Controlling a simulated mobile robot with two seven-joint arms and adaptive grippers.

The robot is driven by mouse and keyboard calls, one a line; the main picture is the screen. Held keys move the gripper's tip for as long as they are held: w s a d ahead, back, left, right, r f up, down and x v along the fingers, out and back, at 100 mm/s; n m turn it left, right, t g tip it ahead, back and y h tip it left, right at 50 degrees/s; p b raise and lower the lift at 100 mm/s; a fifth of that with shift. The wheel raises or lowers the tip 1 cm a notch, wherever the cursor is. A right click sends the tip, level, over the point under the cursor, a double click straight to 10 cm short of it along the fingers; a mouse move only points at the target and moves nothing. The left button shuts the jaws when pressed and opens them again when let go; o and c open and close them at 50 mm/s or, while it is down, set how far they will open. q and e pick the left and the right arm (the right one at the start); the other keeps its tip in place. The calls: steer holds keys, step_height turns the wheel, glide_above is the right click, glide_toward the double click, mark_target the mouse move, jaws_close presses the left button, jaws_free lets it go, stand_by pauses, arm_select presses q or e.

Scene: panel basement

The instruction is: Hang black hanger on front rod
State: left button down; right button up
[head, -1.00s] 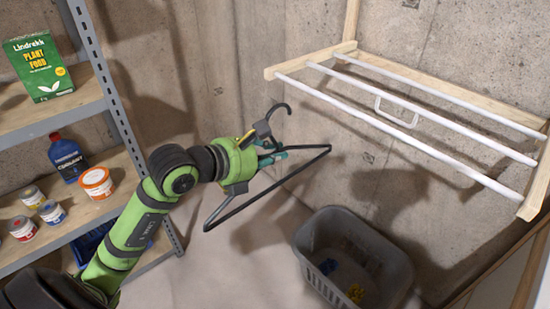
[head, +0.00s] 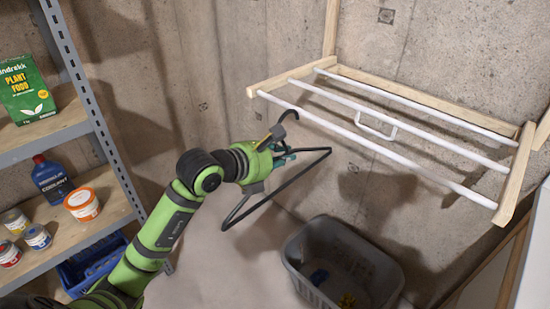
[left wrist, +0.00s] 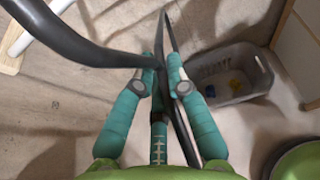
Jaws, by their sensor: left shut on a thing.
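My left gripper (head: 282,158) is shut on the black hanger (head: 317,165), near its neck. The hanger's hook (head: 278,114) stands up above the gripper, and its triangular body hangs out to the right and below. In the left wrist view the teal fingers (left wrist: 159,85) close on the hanger, with its dark hook (left wrist: 75,45) large at upper left. The front rod (head: 375,148) is the nearest white bar of the wall rack. My right gripper does not show.
The rack's wooden frame (head: 425,100) is on the concrete wall, with a white handle-like loop (head: 376,126) on the middle rod. A grey basket (head: 345,260) stands below. A metal shelf (head: 85,122) with tins and bottles is at left.

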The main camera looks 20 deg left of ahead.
mark_target(306, 151)
arm_select(q)
steer(key=shift+w+d+r, duration=0.1)
steer(key=shift+w+d, duration=0.15)
steer(key=shift+w, duration=0.45)
steer(key=shift+w+d, duration=0.25)
steer(key=shift+w, duration=0.4)
steer(key=shift+w+d, duration=0.2)
steer(key=shift+w, duration=0.4)
steer(key=shift+w+d, duration=0.25)
steer(key=shift+w, duration=0.4)
steer(key=shift+w+d, duration=0.25)
steer(key=shift+w, duration=0.35)
steer(key=shift+w+d, duration=0.3)
steer(key=shift+w, duration=0.6)
steer(key=shift+f+b, duration=1.3)
steer(key=shift+f, duration=0.4)
steer(key=shift+s, duration=0.1)
steer(key=c, duration=1.2)
jaws_free()
